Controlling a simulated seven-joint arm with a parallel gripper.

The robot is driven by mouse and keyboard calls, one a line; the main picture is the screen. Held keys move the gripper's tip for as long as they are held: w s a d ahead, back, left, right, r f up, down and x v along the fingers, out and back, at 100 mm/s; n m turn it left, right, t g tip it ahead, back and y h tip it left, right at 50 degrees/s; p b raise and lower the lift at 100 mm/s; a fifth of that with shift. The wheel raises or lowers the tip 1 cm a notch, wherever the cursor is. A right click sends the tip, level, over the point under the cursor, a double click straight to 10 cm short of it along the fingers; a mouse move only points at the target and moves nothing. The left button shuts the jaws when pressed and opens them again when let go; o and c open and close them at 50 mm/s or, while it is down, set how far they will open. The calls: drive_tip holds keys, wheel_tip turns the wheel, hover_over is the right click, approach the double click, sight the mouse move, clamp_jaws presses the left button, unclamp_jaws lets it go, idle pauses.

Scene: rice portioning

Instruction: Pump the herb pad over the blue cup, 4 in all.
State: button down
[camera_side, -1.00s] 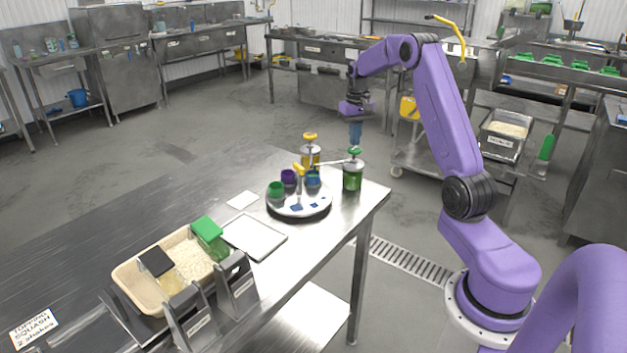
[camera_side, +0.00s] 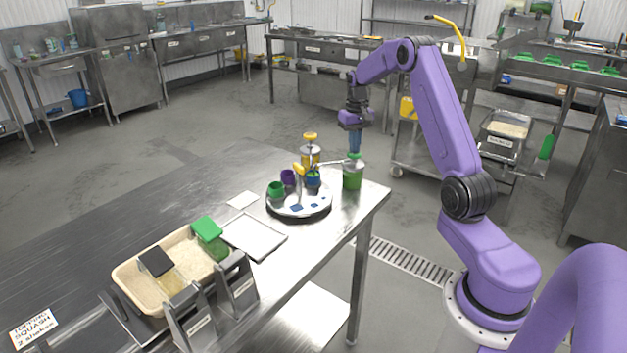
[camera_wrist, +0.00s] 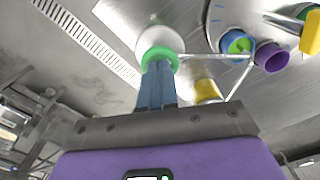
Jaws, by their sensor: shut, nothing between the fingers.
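The green pump bottle (camera_side: 352,178) stands near the table's right corner, with a green pump head (camera_side: 355,156) on top. My gripper (camera_side: 355,150) is shut and points down onto that head. In the wrist view my blue fingers (camera_wrist: 158,75) reach the green pump head (camera_wrist: 172,56), apparently touching it. The blue cup (camera_side: 313,180) sits on a round white turntable (camera_side: 285,210), under the end of the pump's spout; it also shows in the wrist view (camera_wrist: 236,44).
A purple cup (camera_side: 288,177) and a green cup (camera_side: 276,189) share the turntable. A yellow-topped pump bottle (camera_side: 310,154) stands behind it. A white tray (camera_side: 262,236) and a beige bin (camera_side: 130,284) with shakers lie nearer left.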

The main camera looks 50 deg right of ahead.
drive_tip(key=shift+r, duration=1.5)
wheel_tip(320, 180, up, 6)
idle(0.5)
